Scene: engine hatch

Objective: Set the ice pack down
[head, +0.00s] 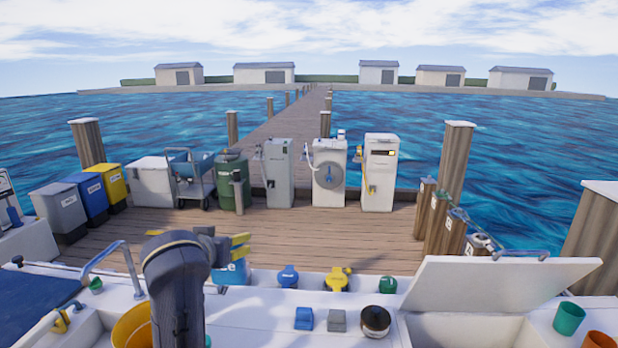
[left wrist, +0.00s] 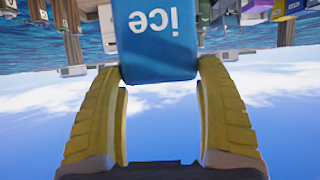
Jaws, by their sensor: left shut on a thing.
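The ice pack (left wrist: 156,38) is a blue block with white "ice" lettering. In the left wrist view it sits between the yellow fingertips of my left gripper (left wrist: 160,72), which is shut on its near edge. In the head view my left gripper (head: 241,246) is left of centre, and the blue pack (head: 232,273) shows just below its fingers, partly hidden by my arm. The pack appears in front of the white boat ledge (head: 256,294); I cannot tell whether it touches it. My right gripper is in neither view.
Blue (head: 288,277), yellow (head: 337,280) and green (head: 388,285) caps line the ledge to the right. A blue block (head: 304,318), a grey block (head: 337,321) and a dark round jar (head: 375,321) stand nearer. A raised white hatch lid (head: 490,284) stands at the right.

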